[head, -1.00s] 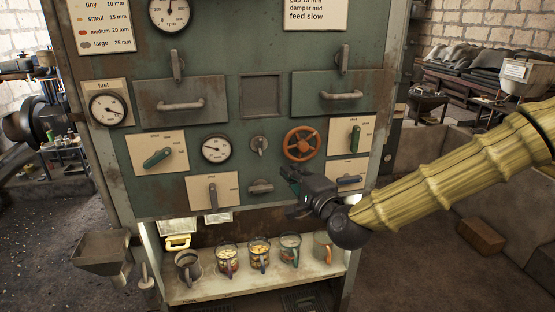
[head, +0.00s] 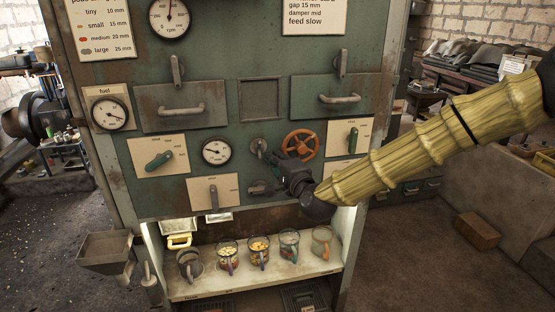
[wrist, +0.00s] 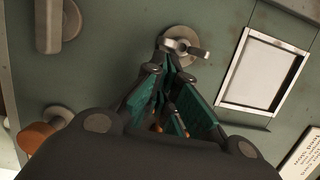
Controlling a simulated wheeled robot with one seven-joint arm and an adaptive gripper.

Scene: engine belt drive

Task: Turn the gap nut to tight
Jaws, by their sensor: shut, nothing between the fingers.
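A small metal fitting (head: 257,146) on a round plate sits on the green panel, left of the orange wheel. I take it to be the gap nut, but no label on it is readable. In the wrist view its round plate and crosswise lever (wrist: 185,46) show just beyond the fingertips. My gripper (head: 274,159) is at the panel, just right of and below this fitting. In the wrist view my gripper (wrist: 174,62) has its teal-padded fingers converging at the tips, shut with nothing held. Whether the tips touch the fitting is unclear; they hide its near edge.
The orange handwheel (head: 300,144) is close on the right, partly behind my gripper. A grey knob (head: 260,187) is just below. A round gauge (head: 216,151) is to the left. Several mugs (head: 259,249) stand on the shelf below.

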